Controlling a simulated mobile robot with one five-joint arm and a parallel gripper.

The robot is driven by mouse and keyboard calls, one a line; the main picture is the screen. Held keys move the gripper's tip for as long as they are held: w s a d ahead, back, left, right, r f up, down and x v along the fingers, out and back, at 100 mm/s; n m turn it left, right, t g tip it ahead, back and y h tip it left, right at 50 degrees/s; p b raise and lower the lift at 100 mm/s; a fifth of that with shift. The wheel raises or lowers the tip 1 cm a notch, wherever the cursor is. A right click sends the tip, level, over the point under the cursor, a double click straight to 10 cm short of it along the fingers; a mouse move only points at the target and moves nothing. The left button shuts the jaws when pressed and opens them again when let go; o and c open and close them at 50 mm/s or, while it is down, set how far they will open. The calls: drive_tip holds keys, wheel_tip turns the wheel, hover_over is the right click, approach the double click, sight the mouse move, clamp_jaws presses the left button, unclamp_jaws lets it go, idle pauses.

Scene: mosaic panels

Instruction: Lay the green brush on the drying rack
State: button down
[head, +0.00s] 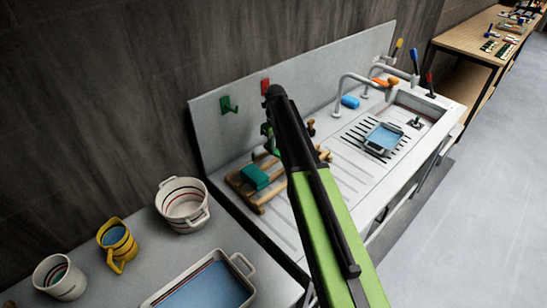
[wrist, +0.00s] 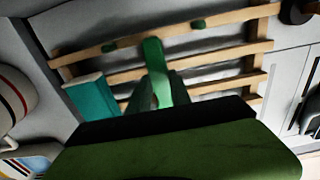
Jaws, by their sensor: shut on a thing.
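The green brush (wrist: 153,60) shows in the wrist view as a green handle reaching up over the slats. My gripper (wrist: 160,92) is shut on it; my dark wrist body hides its lower part. The wooden drying rack (wrist: 216,74) lies behind the brush in that view. I cannot tell whether brush and rack touch. In the head view the drying rack (head: 240,187) stands on the sink unit's left drainboard, partly behind my arm. My arm mostly hides the gripper there; a bit of green shows at its left edge.
A teal block (head: 254,176) lies on the rack's left part, also in the wrist view (wrist: 88,95). A striped pot (head: 183,203), yellow jug (head: 118,243) and blue-filled tray (head: 210,285) stand on the left counter. Green and red hooks (head: 228,105) are on the backsplash.

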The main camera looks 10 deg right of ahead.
wheel_tip(320, 180, down, 4)
drive_tip(key=b, duration=0.2)
drive_tip(key=shift+r+b, duration=0.25)
drive_tip(key=shift+b, duration=0.05)
drive_tip(key=shift+r, duration=0.25)
drive_tip(key=shift+f, duration=0.25)
drive_tip(key=c, duration=1.2)
unclamp_jaws()
drive_tip(key=shift+r, duration=0.1)
drive_tip(key=shift+r, duration=0.1)
wheel_tip(320, 180, up, 12)
drive_tip(key=p, duration=1.3)
drive_tip(key=s+n, duration=0.9)
drive_tip(key=s+d+n, duration=0.1)
drive_tip(key=s+n, duration=0.8)
drive_tip(key=n, duration=0.1)
drive_tip(key=s+n, duration=0.9)
drive_tip(key=n, duration=0.1)
drive_tip(key=shift+d+b, duration=0.25)
drive_tip(key=shift+b, duration=0.05)
